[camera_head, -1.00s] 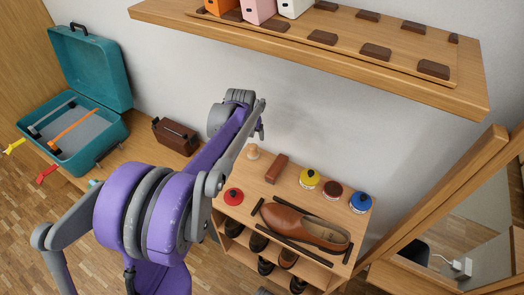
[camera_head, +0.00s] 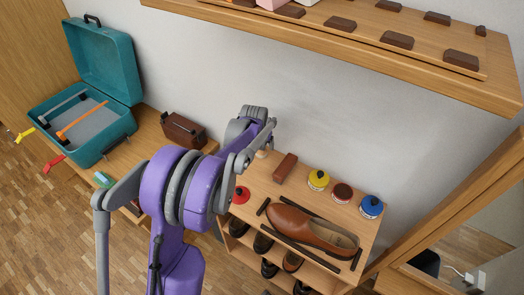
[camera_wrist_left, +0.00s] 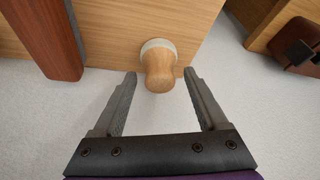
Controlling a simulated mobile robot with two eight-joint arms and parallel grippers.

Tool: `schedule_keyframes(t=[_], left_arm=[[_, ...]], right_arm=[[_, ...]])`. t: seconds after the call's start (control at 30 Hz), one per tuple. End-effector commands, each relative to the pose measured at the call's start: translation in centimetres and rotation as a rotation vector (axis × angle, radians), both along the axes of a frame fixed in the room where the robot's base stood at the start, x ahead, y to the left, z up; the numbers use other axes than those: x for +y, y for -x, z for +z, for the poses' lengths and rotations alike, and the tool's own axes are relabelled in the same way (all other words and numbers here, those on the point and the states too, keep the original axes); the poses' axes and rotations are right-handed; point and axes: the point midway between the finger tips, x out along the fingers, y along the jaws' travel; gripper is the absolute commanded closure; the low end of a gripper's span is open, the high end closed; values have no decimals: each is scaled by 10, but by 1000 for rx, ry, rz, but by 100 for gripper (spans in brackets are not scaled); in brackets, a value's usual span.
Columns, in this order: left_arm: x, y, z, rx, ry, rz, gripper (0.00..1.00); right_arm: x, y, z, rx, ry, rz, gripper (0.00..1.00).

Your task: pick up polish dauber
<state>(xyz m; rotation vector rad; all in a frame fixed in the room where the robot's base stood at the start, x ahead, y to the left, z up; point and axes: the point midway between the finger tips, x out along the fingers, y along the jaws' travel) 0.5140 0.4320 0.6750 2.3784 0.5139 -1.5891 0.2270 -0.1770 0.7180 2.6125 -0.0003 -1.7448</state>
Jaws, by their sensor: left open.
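The polish dauber is a small light-wood knob handle with a pale round base. In the left wrist view the dauber (camera_wrist_left: 158,68) stands on the wooden shelf top near its edge. My left gripper (camera_wrist_left: 160,76) is open, with its fingertips to either side of the handle's end and gaps on both sides. In the head view the dauber (camera_head: 262,154) is mostly hidden behind my left gripper (camera_head: 262,140), at the shelf's back left corner. My right gripper is not in view.
A brown block (camera_head: 285,167), also in the left wrist view (camera_wrist_left: 45,40), lies beside the dauber. Yellow (camera_head: 318,180), dark red (camera_head: 341,192), blue (camera_head: 371,206) and red (camera_head: 241,194) tins and a brown shoe (camera_head: 310,230) share the shelf top. A wall shelf (camera_head: 360,50) hangs above.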

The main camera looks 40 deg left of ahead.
Motion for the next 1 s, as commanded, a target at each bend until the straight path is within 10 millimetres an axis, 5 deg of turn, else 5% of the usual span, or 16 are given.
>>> schedule_keyframes(t=[0.07, 0.5, 0.83, 1.0], left_arm=[[0, 0, 1, 0, 0, 0, 24], [0, 0, 1, 0, 0, 0, 100], [0, 0, 4, 0, 0, 0, 100], [0, 0, 30, -1, 0, 0, 100]], right_arm=[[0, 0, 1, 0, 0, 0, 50], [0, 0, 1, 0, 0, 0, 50], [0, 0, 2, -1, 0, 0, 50], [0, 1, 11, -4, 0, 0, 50]])
